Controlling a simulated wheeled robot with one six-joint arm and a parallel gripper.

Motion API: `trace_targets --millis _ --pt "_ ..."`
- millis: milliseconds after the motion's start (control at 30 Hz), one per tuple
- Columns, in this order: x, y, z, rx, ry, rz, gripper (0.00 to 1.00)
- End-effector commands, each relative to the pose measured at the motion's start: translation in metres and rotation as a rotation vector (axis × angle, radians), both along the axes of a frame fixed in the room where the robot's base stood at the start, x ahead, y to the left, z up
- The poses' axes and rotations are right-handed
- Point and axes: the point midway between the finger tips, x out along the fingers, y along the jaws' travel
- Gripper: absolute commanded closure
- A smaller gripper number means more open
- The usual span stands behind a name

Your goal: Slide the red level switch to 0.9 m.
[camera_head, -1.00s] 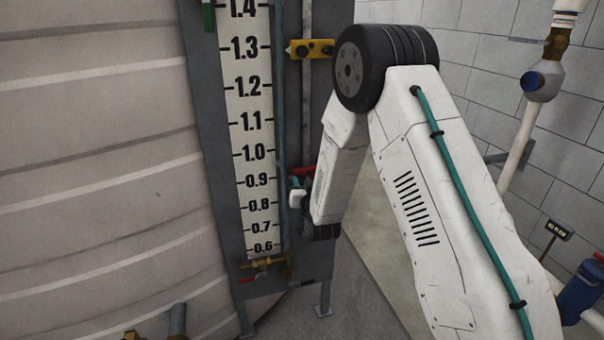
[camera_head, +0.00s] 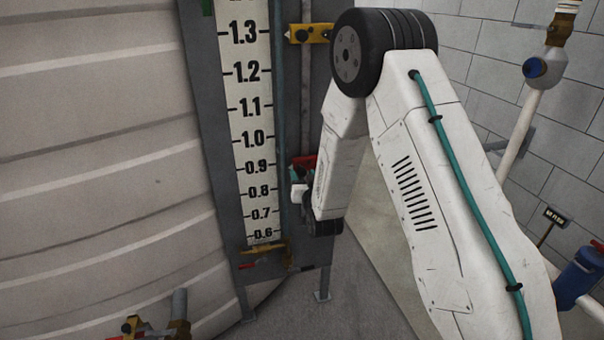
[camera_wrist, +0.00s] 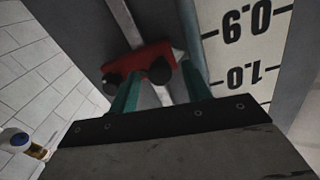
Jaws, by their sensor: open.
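The red level switch (camera_head: 305,161) sits on the thin vertical rail right of the white level scale (camera_head: 251,110), roughly beside the 0.9 mark or slightly above it. It also shows in the wrist view as a red block (camera_wrist: 147,63) with two dark knobs. My gripper (camera_head: 297,180) is at the switch, partly hidden by my arm. In the wrist view its two green fingers (camera_wrist: 160,62) are spread. One knob lies between them, the other outside the left finger. Whether the fingers touch the switch is unclear.
A yellow switch (camera_head: 310,33) sits higher on the same rail. A brass valve (camera_head: 262,250) is at the scale's foot. The ribbed tank (camera_head: 95,150) fills the left. A pipe with a blue-faced gauge (camera_head: 545,70) stands right. Bare floor (camera_head: 365,290) lies below my arm.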

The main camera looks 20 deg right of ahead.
Motion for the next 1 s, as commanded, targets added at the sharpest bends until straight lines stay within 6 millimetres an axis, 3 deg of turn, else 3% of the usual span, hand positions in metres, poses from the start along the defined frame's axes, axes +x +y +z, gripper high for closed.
trace_targets --millis 200,333,867,1000 --pt "-0.038 0.002 -0.001 0.000 0.003 0.001 0.52" --pt "-0.050 0.003 0.000 0.000 0.002 0.001 0.52" --pt "-0.054 0.002 -0.002 -0.002 0.011 0.000 0.52" --pt "-0.056 0.004 -0.030 -0.007 0.146 0.007 0.52"
